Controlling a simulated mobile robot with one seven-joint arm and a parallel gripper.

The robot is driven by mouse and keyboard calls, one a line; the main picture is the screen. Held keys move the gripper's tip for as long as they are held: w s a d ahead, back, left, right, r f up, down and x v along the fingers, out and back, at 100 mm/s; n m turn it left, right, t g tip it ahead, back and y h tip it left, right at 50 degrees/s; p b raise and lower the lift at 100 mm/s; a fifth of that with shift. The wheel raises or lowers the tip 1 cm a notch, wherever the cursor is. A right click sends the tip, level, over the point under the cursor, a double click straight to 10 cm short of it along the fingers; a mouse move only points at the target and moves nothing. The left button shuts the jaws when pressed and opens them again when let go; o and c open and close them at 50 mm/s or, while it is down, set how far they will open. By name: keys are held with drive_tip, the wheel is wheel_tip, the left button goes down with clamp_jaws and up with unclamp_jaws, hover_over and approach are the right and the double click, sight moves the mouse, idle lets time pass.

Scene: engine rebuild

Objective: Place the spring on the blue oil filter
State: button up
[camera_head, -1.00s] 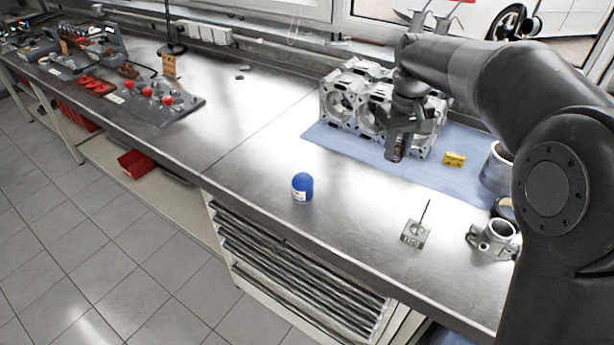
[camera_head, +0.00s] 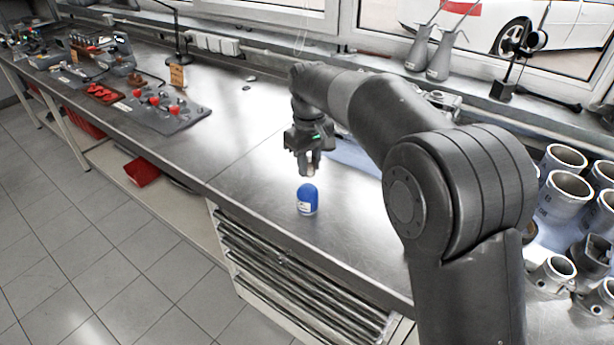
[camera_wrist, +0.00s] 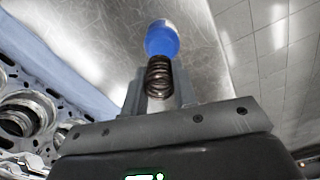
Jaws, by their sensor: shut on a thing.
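The blue oil filter (camera_head: 307,200) stands upright on the metal bench near its front edge. It also shows in the wrist view (camera_wrist: 162,40), just beyond the fingertips. My gripper (camera_head: 308,170) is above the filter in the head view, with a small gap showing between them. In the wrist view my gripper (camera_wrist: 160,88) is shut on the dark coil spring (camera_wrist: 158,77), which lies between the two fingers. The spring's far end overlaps the filter in that view, so I cannot tell there whether they touch.
The bench top (camera_head: 255,160) around the filter is clear. A grey board with red knobs (camera_head: 160,105) lies to the left. Several grey cylinders (camera_head: 563,190) stand at the right. The engine block (camera_wrist: 25,115) shows at the wrist view's left and is mostly hidden behind my arm in the head view.

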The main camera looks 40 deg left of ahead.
sight(307, 187)
drive_tip(key=shift+s+a+f, duration=0.1)
drive_tip(key=shift+a+f, duration=0.15)
drive_tip(key=shift+f, duration=1.9)
drive_tip(key=shift+f, duration=0.1)
drive_tip(key=o, duration=1)
drive_tip(key=shift+c, duration=0.2)
wheel_tip(307, 187, up, 12)
